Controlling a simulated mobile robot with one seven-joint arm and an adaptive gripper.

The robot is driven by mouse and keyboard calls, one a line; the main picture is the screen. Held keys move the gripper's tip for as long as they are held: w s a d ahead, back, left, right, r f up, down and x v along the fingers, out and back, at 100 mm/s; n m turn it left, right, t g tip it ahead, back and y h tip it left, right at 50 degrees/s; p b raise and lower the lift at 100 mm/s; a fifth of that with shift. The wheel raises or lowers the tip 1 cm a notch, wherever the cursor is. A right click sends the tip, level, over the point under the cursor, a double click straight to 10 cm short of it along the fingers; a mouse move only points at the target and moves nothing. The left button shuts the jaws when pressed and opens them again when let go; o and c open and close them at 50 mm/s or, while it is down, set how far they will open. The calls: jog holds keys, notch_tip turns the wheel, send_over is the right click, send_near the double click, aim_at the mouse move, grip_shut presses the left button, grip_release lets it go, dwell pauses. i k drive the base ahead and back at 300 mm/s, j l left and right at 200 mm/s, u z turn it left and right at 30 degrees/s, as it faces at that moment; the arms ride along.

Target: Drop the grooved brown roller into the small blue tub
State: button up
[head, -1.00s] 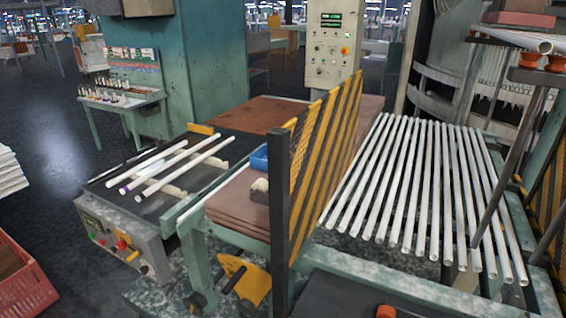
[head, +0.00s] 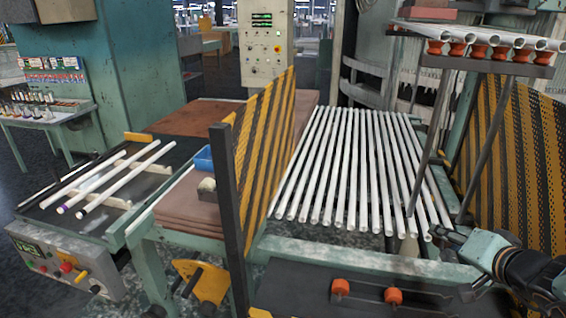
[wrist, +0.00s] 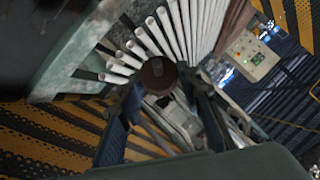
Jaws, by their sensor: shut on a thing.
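The brown roller (wrist: 158,74) shows in the wrist view between the two fingers of my gripper (wrist: 161,92), which is shut on it. Its grooves are too blurred to make out. In the head view my gripper (head: 460,238) is at the lower right, by the near right end of the glass tubes; the roller cannot be made out there. The small blue tub (head: 204,159) sits on the brown stacked boards left of the striped guard, far to the left of my gripper. Its inside is mostly hidden by the guard post and a pale object.
A yellow-and-black striped guard (head: 268,150) with a dark post stands between the tub and the bed of glass tubes (head: 360,165). A raised rack (head: 485,62) with tubes on orange rollers stands upper right. Two orange rollers (head: 393,296) sit on the dark front surface.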

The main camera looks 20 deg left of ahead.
aim_at(208, 165)
jog(key=k+j+u, duration=0.1)
jog(key=k+u, duration=0.2)
jog(key=k, duration=0.2)
jog(key=u, duration=2.2)
jog(key=i+j+u, duration=0.15)
jog(key=i, duration=0.2)
jog(key=i+j+u, duration=0.15)
jog(key=i, duration=0.2)
jog(key=i+z, duration=0.35)
jog(key=i+j+z, duration=0.1)
jog(key=i+z, duration=0.25)
jog(key=i+l+z, duration=0.1)
jog(key=i+z, duration=0.15)
jog(key=z, duration=0.25)
jog(key=i+z, duration=0.25)
jog(key=z, duration=0.25)
jog(key=i+z, duration=0.65)
jog(key=k, duration=0.1)
